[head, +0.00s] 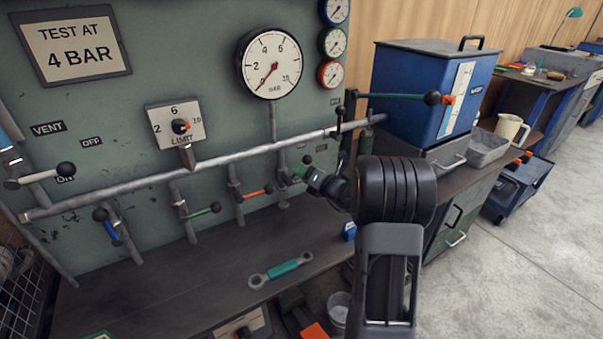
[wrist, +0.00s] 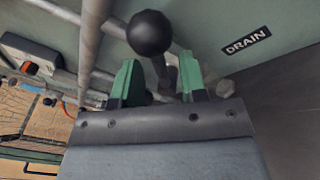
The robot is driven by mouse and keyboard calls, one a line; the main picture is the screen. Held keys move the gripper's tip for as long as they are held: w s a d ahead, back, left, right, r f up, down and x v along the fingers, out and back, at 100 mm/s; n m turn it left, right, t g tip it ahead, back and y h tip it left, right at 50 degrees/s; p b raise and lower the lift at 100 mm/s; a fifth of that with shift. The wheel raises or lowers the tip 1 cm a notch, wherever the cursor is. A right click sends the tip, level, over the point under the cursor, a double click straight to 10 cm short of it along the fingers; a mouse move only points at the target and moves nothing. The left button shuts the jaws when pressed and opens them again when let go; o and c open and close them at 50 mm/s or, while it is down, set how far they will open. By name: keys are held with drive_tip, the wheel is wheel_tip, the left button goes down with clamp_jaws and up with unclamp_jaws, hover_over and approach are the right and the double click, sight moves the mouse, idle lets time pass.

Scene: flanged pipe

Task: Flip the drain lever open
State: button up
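The drain lever has a black ball knob (wrist: 150,33) and a grey stem. In the wrist view its stem runs down into the gap between my fingers, beside the DRAIN label (wrist: 246,41). My gripper (wrist: 160,80) has green fingertips that stand apart, one on each side of the stem. I cannot tell whether either finger touches it. In the head view my gripper (head: 301,172) is at the right end of the panel's pipework, and the black knob (head: 307,160) shows just above its tips. The lever's base is mostly hidden there.
Levers with green (head: 203,211), orange (head: 254,193) and blue (head: 108,225) handles hang left along the grey pipe (head: 150,180). A pressure gauge (head: 270,63) is above. A teal-handled wrench (head: 281,270) lies on the dark bench (head: 190,290). A blue tank (head: 425,95) stands right.

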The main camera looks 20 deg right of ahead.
drive_tip(key=shift+w+a, duration=0.2)
drive_tip(key=shift+w, duration=0.25)
drive_tip(key=shift+c, duration=0.3)
clamp_jaws()
